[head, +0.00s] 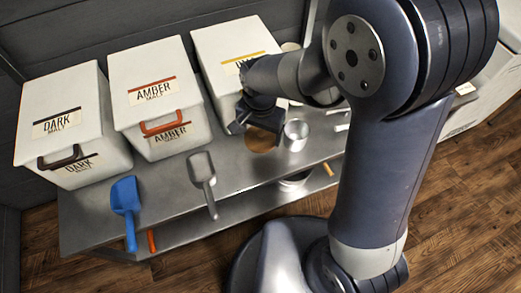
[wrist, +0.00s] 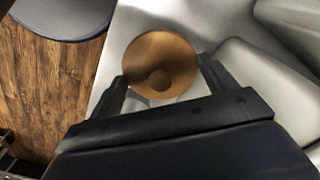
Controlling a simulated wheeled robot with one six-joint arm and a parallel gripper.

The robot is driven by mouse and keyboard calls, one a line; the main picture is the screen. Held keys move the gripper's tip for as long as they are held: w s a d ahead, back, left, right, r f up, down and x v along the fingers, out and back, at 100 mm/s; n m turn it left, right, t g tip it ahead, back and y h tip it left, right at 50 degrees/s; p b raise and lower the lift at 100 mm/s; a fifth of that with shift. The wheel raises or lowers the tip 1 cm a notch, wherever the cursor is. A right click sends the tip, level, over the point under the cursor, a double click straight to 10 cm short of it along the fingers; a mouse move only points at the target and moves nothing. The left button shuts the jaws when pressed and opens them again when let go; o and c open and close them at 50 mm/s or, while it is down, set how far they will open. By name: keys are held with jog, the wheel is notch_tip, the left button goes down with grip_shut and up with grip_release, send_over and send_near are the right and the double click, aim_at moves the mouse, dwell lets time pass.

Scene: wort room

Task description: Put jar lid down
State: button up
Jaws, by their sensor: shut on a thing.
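The jar lid (wrist: 161,62) is a round tan-brown disc with a small round knob. In the wrist view it sits between my two fingers, over the steel bench. In the head view only part of the lid (head: 260,141) shows below my gripper (head: 257,122), low over the bench top. My gripper (wrist: 161,88) is shut on the lid. I cannot tell whether the lid touches the bench. A small metal jar (head: 296,135) stands open on the bench, just right of the lid.
White bins marked dark (head: 72,125) and amber (head: 157,95), and a third bin (head: 222,50), line the back of the steel bench (head: 165,215). A blue scoop (head: 126,197) and a grey scoop (head: 201,172) lie near the front. Bare bench lies between the grey scoop and the lid.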

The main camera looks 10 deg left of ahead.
aim_at(261, 132)
notch_tip(261, 132, down, 9)
jog(key=shift+r+b, duration=0.15)
jog(key=shift+b, duration=0.75)
jog(key=shift+f, duration=0.2)
jog(key=o, duration=0.9)
jog(key=shift+r, duration=0.1)
notch_tip(261, 132, up, 12)
jog(key=p, duration=0.3)
jog(key=shift+r, duration=0.15)
jog(key=shift+f+b, duration=1)
jog(key=shift+f, duration=3.15)
